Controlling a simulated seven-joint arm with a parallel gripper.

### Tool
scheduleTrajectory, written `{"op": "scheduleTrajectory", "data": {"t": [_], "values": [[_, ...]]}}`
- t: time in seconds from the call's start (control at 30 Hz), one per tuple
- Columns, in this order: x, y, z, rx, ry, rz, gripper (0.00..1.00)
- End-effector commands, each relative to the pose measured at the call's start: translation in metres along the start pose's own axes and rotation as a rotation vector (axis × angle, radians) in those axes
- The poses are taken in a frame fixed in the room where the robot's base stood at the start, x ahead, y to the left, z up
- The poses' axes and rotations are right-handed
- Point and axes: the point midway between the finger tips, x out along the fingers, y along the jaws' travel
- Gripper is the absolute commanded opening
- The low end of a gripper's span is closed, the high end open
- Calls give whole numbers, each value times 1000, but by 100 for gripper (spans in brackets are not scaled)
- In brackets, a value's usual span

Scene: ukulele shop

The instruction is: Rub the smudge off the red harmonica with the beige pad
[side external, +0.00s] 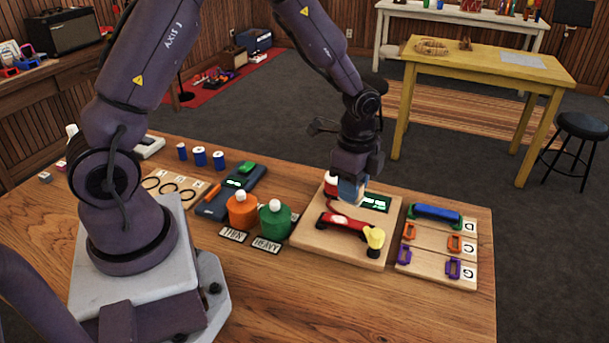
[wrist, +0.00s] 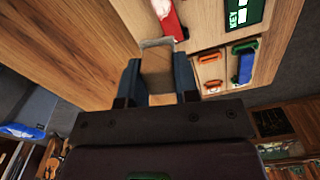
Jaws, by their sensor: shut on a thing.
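The red harmonica (side external: 349,224) lies on a light wooden board, with dark ends and a pale smudge (side external: 334,217) on its top. Part of it shows at the top of the wrist view (wrist: 172,24), also with a whitish patch. My gripper (wrist: 157,78) is shut on the beige pad (wrist: 157,65), a block between its two blue fingers. In the side view my gripper (side external: 351,190) is over the board, just above and behind the harmonica. The fingers mostly hide the pad there. I cannot tell whether the pad touches the harmonica.
A yellow-topped piece (side external: 375,237) stands at the harmonica's right end. A red-and-white object and a green display (side external: 376,203) are behind it. Orange (side external: 242,210) and green (side external: 275,219) containers stand left. A rack of coloured pieces (side external: 437,250) is right.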

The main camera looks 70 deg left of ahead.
Motion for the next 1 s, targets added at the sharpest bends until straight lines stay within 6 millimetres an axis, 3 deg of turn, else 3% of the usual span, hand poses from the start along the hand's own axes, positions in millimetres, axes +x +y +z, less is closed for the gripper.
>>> {"op": "scheduleTrajectory", "data": {"t": [0.1, 0.37, 1.0], "values": [[-7, -14, -6, -102, 2, -11, 10], [-2, -13, -5, -160, -6, 0, 10], [54, -12, -4, -157, -5, 0, 10]]}}
